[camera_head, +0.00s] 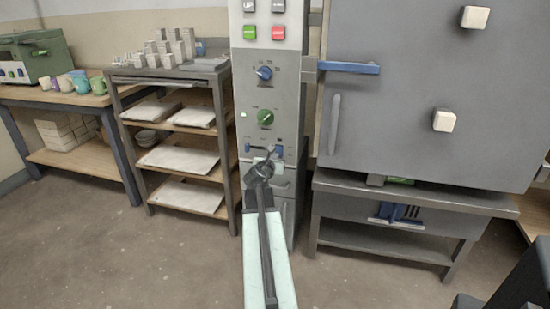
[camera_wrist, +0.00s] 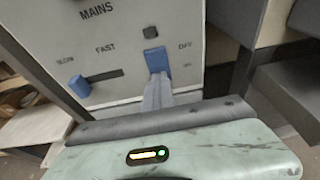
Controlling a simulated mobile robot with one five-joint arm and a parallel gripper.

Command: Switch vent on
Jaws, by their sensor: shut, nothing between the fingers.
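The grey control column (camera_head: 243,100) stands in front of me, with my gripper (camera_head: 268,158) at its lower panel. In the wrist view, my gripper (camera_wrist: 158,82) is shut and empty, its fingertips at the lower part of a blue switch (camera_wrist: 154,56). I cannot tell whether they press it or only overlap it. The label beside this switch seems to read OFF; a fainter one below it is unreadable. To its left, a blue slider knob (camera_wrist: 79,86) sits at the SLOW end of a slot marked SLOW and FAST. No vent label is legible.
Above are a green knob (camera_head: 265,118), a blue knob (camera_head: 264,73) and several push buttons, one a red button (camera_head: 278,33). A large grey kiln-like cabinet (camera_head: 400,90) with a blue lever (camera_head: 348,67) is close on the right. A shelf rack (camera_head: 150,124) stands left. The front floor is clear.

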